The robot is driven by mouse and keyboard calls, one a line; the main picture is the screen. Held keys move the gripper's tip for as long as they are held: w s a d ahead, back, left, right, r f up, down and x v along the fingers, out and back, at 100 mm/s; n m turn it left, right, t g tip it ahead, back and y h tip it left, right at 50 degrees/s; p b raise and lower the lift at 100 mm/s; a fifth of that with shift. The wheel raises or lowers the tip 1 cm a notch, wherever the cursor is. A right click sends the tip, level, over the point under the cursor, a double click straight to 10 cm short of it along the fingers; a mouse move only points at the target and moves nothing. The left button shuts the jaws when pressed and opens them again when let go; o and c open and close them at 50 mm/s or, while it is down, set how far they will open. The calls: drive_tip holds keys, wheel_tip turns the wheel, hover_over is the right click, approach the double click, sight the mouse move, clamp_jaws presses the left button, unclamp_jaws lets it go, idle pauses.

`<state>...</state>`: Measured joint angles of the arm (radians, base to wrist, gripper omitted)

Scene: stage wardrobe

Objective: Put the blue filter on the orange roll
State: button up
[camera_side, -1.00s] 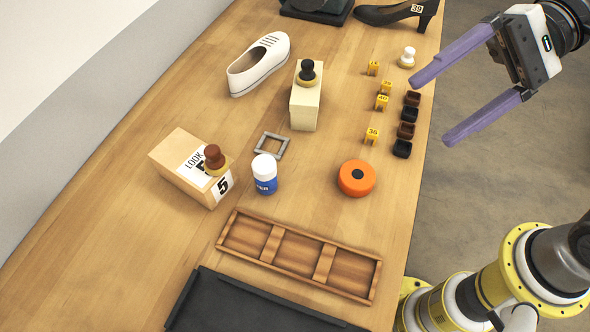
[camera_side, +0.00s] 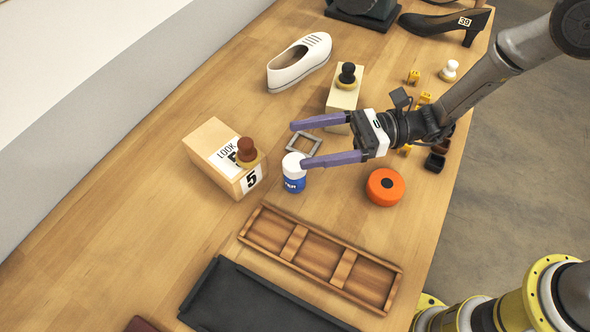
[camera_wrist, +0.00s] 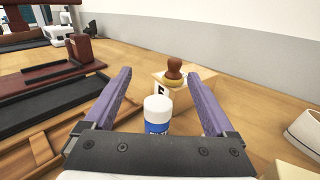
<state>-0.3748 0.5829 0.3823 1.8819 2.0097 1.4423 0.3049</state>
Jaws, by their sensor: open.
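The blue filter appears to be the small cylinder (camera_side: 294,183) with a white cap and a blue label whose visible letters end in "TER". It stands upright on the table and also shows in the wrist view (camera_wrist: 158,113). The orange roll (camera_side: 384,196) lies flat on the table to its right, with a black centre; the wrist view does not show it. My gripper (camera_side: 298,145) is open, its purple fingers pointing left near the white cap. In the wrist view the cylinder appears between the fingers (camera_wrist: 158,72); contact cannot be told.
A wooden box marked 5 (camera_side: 211,151) with a brown-knobbed stamp is left of the cylinder. A grey square frame (camera_side: 318,144) lies behind it. A wooden three-compartment tray (camera_side: 250,228) and a dark tray (camera_side: 250,300) lie in front. A pale block (camera_side: 340,97) and white shoe (camera_side: 299,63) stand behind.

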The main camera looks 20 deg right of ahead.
sight(295, 161)
wheel_tip(295, 161, down, 6)
drive_tip(key=shift+a+r, duration=0.2)
drive_tip(key=shift+a, duration=0.65)
drive_tip(key=shift+w+a, duration=0.15)
drive_tip(key=shift+a, duration=0.5)
clamp_jaws()
